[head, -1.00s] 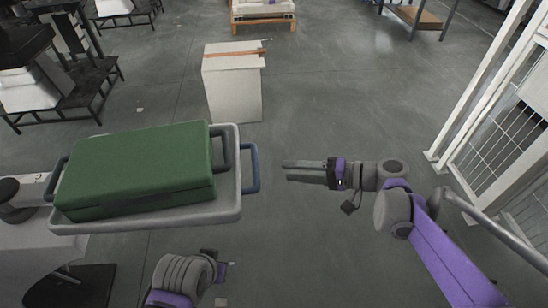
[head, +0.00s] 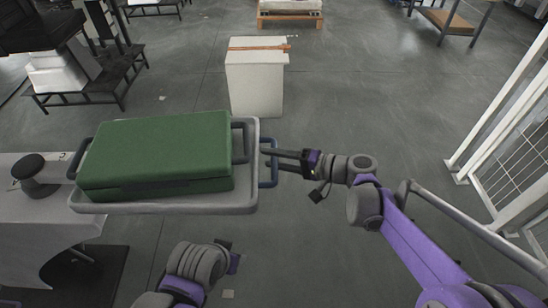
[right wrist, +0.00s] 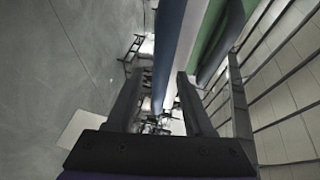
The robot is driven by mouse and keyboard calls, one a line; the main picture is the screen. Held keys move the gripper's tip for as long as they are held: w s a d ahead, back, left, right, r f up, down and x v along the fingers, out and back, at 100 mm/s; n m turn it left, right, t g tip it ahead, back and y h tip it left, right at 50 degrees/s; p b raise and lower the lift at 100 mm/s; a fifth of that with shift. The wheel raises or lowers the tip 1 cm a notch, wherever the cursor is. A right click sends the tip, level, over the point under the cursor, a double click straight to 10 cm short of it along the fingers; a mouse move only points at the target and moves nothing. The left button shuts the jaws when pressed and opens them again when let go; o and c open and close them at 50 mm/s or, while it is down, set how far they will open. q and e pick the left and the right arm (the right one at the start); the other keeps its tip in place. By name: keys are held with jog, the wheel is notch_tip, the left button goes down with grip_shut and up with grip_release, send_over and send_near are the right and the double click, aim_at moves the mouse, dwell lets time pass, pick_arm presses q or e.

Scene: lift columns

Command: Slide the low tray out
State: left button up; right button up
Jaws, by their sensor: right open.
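A light grey tray (head: 160,206) with a green case on it (head: 160,150) is left of centre in the head view. A blue handle (head: 268,178) sticks out at its right side; whether it belongs to this tray or one hidden below, I cannot tell. My right gripper (head: 270,159) is open, its fingertips at the blue handle. In the right wrist view the blue bar (right wrist: 170,40) runs between the open fingers (right wrist: 162,95), apparently not gripped. My left gripper (head: 234,258) is low in the head view, its fingers mostly hidden.
A grey bench (head: 40,222) with a dark round knob (head: 35,172) stands at the left. A white cabinet (head: 255,85) stands beyond the tray. A white mesh fence (head: 505,150) is at the right. The floor around the right gripper is clear.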

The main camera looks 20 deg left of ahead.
grip_shut()
dwell(1.4)
